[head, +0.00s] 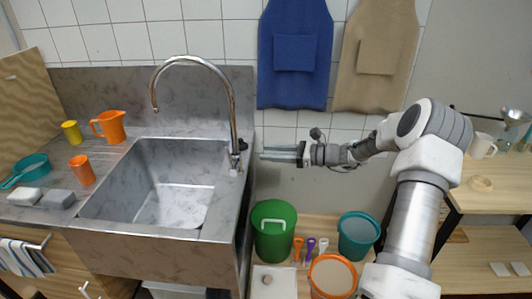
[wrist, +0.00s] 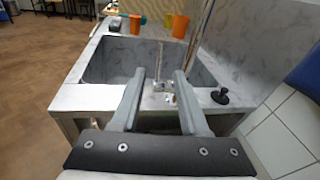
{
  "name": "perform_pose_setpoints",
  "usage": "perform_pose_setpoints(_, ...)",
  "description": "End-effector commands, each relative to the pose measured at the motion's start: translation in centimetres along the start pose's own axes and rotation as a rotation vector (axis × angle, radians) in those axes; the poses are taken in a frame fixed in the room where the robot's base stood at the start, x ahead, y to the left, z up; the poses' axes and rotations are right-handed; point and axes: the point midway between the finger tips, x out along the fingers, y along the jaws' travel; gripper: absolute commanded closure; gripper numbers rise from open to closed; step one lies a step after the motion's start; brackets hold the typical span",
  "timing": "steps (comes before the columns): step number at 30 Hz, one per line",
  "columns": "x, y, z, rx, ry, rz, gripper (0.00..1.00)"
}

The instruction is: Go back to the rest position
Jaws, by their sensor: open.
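My gripper (head: 280,154) is at the end of my arm, which reaches in from the right in the head view. It points left, toward the faucet (head: 234,110) at the right side of the sink (head: 160,180). In the wrist view, my gripper (wrist: 160,92) has its two fingers apart with nothing held between them. The sink's basin (wrist: 115,62) lies ahead of the fingers. A black knob (wrist: 220,96) stands on the sink's edge to the right of the fingers.
Orange pitcher (head: 109,126), orange cup (head: 82,170) and yellow cup (head: 71,132) stand left of the sink. Green bucket (head: 273,230), teal bucket (head: 357,236) and orange bucket (head: 332,277) are below my arm. Blue apron (head: 294,80) and tan apron (head: 374,85) hang on the wall.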

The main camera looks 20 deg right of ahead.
Motion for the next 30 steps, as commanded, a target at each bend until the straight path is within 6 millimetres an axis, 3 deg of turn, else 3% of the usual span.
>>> perform_pose_setpoints(10,0.1,0.1,0.1,-0.004,0.004,0.004,0.56)
perform_pose_setpoints(14,1.0,1.4,0.8,-0.054,0.049,0.049,0.56)
perform_pose_setpoints(22,3.5,8.5,3.7,-0.359,0.29,0.293,0.56)
perform_pose_setpoints(30,3.1,15.4,6.4,-0.732,0.523,0.545,0.56)
